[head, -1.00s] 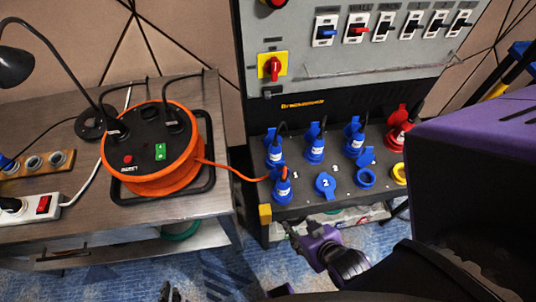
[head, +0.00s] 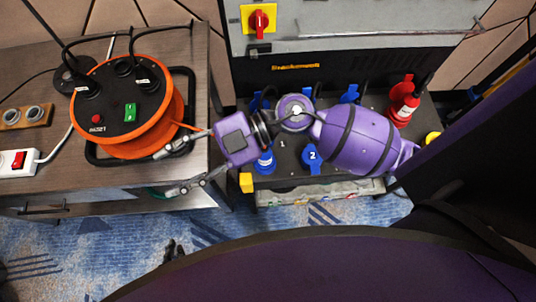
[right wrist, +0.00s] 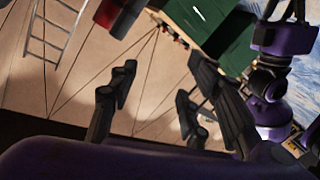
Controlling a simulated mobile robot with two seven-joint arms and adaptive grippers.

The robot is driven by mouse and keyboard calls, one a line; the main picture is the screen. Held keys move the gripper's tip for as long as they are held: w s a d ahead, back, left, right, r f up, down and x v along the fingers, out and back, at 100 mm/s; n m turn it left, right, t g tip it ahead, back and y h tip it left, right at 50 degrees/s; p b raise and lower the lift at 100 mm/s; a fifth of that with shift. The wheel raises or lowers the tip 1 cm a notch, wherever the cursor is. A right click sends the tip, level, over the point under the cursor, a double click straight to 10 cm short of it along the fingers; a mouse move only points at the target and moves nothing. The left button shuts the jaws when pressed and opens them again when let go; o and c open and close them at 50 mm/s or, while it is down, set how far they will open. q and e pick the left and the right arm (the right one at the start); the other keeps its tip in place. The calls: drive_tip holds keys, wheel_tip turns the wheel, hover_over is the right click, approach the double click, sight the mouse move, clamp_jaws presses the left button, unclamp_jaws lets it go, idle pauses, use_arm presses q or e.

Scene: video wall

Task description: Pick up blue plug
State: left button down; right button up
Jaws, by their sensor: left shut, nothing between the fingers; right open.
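Several blue plugs sit in the dark socket panel (head: 290,181) in the head view. Another blue plug (head: 349,94) shows behind the arm. My right gripper (head: 158,172) is open and empty, over the right edge of the table beside the orange cable reel (head: 165,140), left of the plugs. Its fingers also show in the right wrist view (right wrist: 155,82), with no plug between them. My left gripper (head: 172,249) is shut and empty, low over the blue carpet; only its dark tip shows.
A red plug (head: 403,104) stands at the panel's right, and a blue cover marked 2 (head: 312,158) at its front. A white power strip (head: 18,162) lies on the table (head: 120,180). The carpet in front is free. A ladder (right wrist: 50,30) shows in the right wrist view.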

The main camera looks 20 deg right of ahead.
drive_tip(key=s+d+f+n+g+h, duration=0.1)
drive_tip(key=d+f+n+g+h, duration=0.15)
drive_tip(key=f+h, duration=0.3)
drive_tip(key=m+t+h, duration=0.2)
drive_tip(key=h, duration=0.7)
hover_over(263, 149)
drive_tip(key=w+d, duration=0.1)
drive_tip(key=w, duration=0.1)
wheel_tip(263, 149, down, 7)
drive_tip(key=f, duration=0.2)
drive_tip(key=s+f, duration=0.1)
drive_tip(key=f, duration=0.1)
drive_tip(key=f+b, duration=0.1)
drive_tip(key=f, duration=0.1)
drive_tip(key=shift+s+a+f, duration=0.2)
drive_tip(key=shift+a+f, duration=0.05)
drive_tip(key=shift+a, duration=0.05)
drive_tip(key=shift+a+f, duration=0.1)
drive_tip(key=shift+f, duration=0.4)
clamp_jaws()
drive_tip(key=shift+r, duration=0.1)
